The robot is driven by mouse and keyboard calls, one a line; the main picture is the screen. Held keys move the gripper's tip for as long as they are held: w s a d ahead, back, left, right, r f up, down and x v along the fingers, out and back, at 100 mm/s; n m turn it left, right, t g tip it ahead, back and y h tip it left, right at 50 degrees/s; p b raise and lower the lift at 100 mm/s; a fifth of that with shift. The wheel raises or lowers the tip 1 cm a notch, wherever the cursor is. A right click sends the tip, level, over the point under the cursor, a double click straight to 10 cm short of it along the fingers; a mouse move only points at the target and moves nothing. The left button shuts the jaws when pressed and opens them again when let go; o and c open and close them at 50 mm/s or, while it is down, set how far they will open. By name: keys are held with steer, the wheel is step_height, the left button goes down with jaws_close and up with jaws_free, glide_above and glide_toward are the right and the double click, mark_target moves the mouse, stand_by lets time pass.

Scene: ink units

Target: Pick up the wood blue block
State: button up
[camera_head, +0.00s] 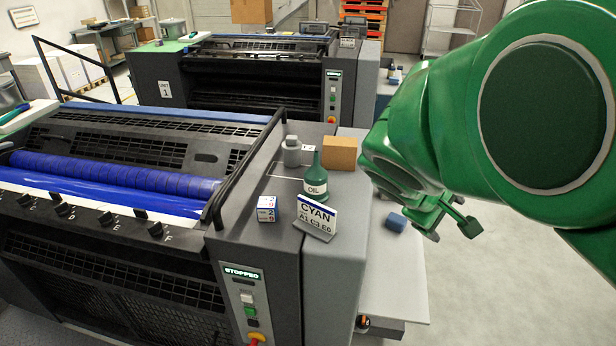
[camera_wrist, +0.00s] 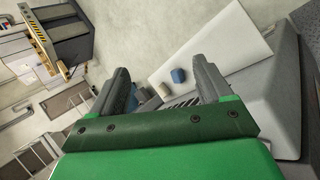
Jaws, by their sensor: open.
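The blue block (camera_head: 396,222) lies on a pale side shelf (camera_head: 398,280) at the right of the near press. In the wrist view the blue block (camera_wrist: 178,75) shows on the white shelf (camera_wrist: 225,45), between my fingers in the picture but beyond them. My gripper (camera_head: 449,226) is in the air to the right of the block in the head view, partly hidden by my green arm. In the wrist view my gripper (camera_wrist: 161,68) is open, with nothing between its fingers.
On the press top are a green OIL bottle (camera_head: 315,180), a CYAN sign (camera_head: 316,217), a tan box (camera_head: 340,153), a grey bottle (camera_head: 291,152) and a small white-and-blue box (camera_head: 266,209). A small tan piece (camera_wrist: 161,89) is near the block. Floor right of the shelf is clear.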

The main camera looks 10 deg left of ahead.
steer(key=w+a+r+n+t, duration=0.2)
steer(key=w+a+n+t, duration=0.25)
steer(key=w+a, duration=0.4)
steer(key=n+t+y, duration=0.4)
steer(key=n+y, duration=0.3)
steer(key=n, duration=1)
glide_above(268, 201)
steer(key=s+d, duration=0.2)
steer(key=s, duration=0.2)
step_height(268, 201, down, 4)
steer(key=f+n, duration=0.1)
steer(key=n, duration=0.1)
steer(key=s+f+n+y, duration=0.1)
steer(key=f, duration=0.1)
steer(key=a+f+n, duration=0.1)
steer(key=f+n, duration=0.1)
steer(key=shift+s+f+n+g, duration=0.1)
steer(key=shift+s+n+g, duration=0.15)
steer(key=shift+n, duration=0.1)
steer(key=shift+f+n+y, duration=0.3)
steer(key=shift+f+n, duration=0.15)
steer(key=shift+n, duration=0.05)
steer(key=shift+x, duration=3.85)
steer(key=shift+c, duration=0.3)
